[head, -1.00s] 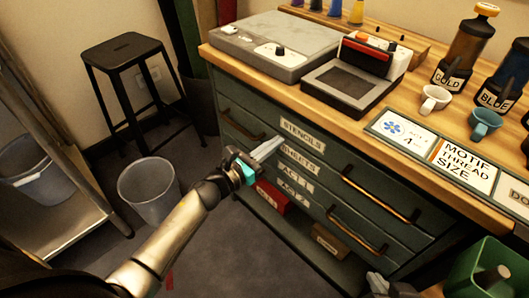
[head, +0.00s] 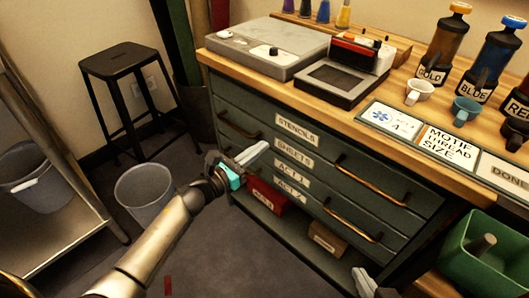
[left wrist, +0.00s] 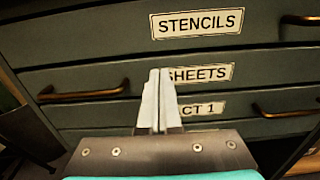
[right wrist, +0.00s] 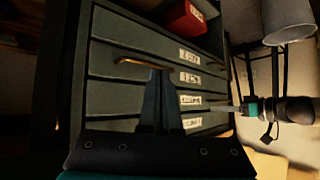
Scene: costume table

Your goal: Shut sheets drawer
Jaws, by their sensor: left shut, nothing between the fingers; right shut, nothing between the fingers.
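The sheets drawer is the second one down in the green cabinet, with a white SHEETS label (head: 288,153). Its label also shows in the left wrist view (left wrist: 205,74), partly covered by my fingers. Its front looks about flush with its neighbours, with no clear gap in these views. Its brass handle (left wrist: 85,93) is left of the label. My left gripper (head: 262,148) is shut and empty, fingertips in front of the label's left end; I cannot tell whether they touch. My right gripper (right wrist: 160,80) is shut and empty, low in front of the cabinet's right part.
The STENCILS drawer (left wrist: 198,23) is above, ACT 1 and ACT 2 below. A red box (head: 267,195) and a brown box (head: 327,239) sit on the low shelf. A grey bin (head: 145,193) and black stool stand left. A green crate (head: 455,262) is at lower right.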

